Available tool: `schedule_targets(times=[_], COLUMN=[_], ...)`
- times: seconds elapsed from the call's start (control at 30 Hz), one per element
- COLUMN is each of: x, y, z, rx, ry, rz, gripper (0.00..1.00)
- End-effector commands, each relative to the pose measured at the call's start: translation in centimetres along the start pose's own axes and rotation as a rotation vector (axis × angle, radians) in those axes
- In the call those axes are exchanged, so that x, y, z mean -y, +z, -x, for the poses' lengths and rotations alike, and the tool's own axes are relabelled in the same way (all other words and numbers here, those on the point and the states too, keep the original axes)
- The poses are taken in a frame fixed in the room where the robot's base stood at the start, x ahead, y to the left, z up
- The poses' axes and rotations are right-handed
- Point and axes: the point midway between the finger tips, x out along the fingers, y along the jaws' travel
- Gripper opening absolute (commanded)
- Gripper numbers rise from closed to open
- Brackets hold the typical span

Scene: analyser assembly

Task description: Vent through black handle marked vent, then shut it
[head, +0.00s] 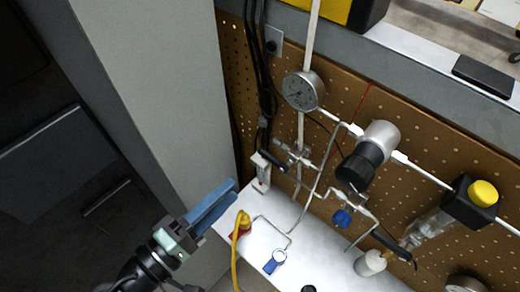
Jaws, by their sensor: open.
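My gripper (212,203) has blue fingers and is at the lower left, just left of the white shelf's near corner. It is open, and nothing shows between its fingers. A black handle (272,160) sits on a small valve by a metal bracket (262,172), up and right of the fingertips and apart from them. Another black lever handle (394,246) slants down on the valve at the lower right, far from my gripper. I cannot read any vent marking on either handle, so I cannot tell which is marked.
A white shelf (315,262) carries a yellow hose (239,240) with a red tag and a blue ring tag (275,262). A gauge (302,90), black-and-silver regulator (368,156), blue knob (342,218) and yellow button (483,193) are on the pegboard. A grey pillar (160,90) stands left.

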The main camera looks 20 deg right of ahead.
Motion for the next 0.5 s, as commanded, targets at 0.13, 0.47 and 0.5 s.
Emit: schedule_targets(times=[0.13,0.47,0.5], x=[-0.3,-0.2,-0.1], y=[0.1,0.0,0.0], z=[-3.3,-9.0,-9.4], rx=[0.006,0.002,0.002], ry=[-0.001,-0.001,-0.001], rz=[0.001,-0.001,-0.001], gripper=[0.5,0.5,0.5])
